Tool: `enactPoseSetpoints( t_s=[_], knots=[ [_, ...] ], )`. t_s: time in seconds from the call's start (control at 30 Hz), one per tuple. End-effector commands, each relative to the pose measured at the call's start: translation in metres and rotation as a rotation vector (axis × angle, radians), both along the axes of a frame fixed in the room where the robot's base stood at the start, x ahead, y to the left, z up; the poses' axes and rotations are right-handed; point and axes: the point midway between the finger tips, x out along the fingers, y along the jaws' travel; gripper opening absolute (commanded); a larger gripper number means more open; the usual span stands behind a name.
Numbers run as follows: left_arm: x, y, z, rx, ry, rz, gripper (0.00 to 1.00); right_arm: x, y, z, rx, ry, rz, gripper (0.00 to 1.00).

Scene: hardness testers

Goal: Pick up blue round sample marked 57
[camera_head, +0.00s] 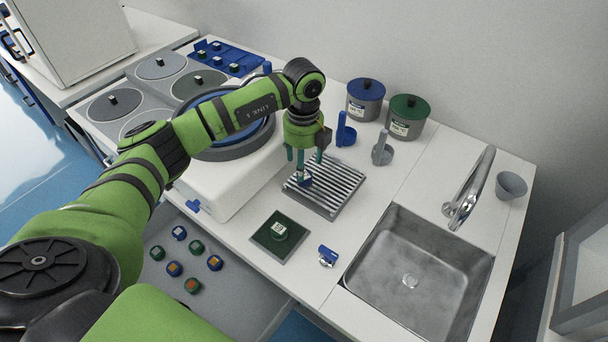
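A small blue sample (305,180) with a pale top sits on the ribbed metal rack (335,203), partly covered by my gripper. Its number is too small to read. My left gripper (304,165) hangs over the rack, pointing down. Its teal fingers look spread just above and around the blue sample, and I see no clear grip on it. Other blue samples (179,233) lie in the open drawer below, their marks unreadable. A blue piece with a pale face (327,255) lies at the counter's front edge. My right gripper is not in view.
A green sample (279,230) stands on a dark green square plate (265,243). Blue (365,99) and green-lidded (406,116) canisters stand behind the rack. A sink (385,282) with a tall faucet (470,190) is at right. A polishing machine (231,194) stands at left.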

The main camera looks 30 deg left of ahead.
Motion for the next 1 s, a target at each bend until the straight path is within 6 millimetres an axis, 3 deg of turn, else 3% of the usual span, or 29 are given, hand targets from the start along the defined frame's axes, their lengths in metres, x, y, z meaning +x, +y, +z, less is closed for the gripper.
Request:
enactPoseSetpoints(
  t_s=[0.07, 0.13, 0.3, 0.4, 0.57, 0.7, 0.73, 1.0],
  knots=[
    [-0.002, -0.002, -0.009, 0.0, 0.005, -0.001, 0.65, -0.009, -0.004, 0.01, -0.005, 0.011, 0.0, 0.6],
    [-0.003, -0.005, -0.02, -0.001, 0.005, -0.002, 0.65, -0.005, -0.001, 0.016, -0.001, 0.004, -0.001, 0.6],
    [-0.001, -0.004, -0.041, -0.002, 0.001, -0.001, 0.65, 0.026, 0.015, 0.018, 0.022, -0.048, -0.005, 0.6],
    [-0.001, -0.004, -0.044, -0.001, 0.001, -0.002, 0.65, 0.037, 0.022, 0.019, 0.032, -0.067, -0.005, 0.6],
    [-0.001, -0.004, -0.044, -0.001, -0.001, -0.002, 0.65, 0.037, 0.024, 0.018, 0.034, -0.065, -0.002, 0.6],
    [-0.001, -0.004, -0.044, -0.001, 0.0, -0.003, 0.09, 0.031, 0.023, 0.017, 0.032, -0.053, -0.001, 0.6],
    [-0.001, -0.004, -0.044, -0.001, 0.0, -0.003, 0.03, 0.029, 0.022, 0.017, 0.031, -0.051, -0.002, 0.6],
    [-0.001, -0.004, -0.043, -0.002, -0.001, -0.003, 0.02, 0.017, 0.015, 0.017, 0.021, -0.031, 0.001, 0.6]
  ],
)
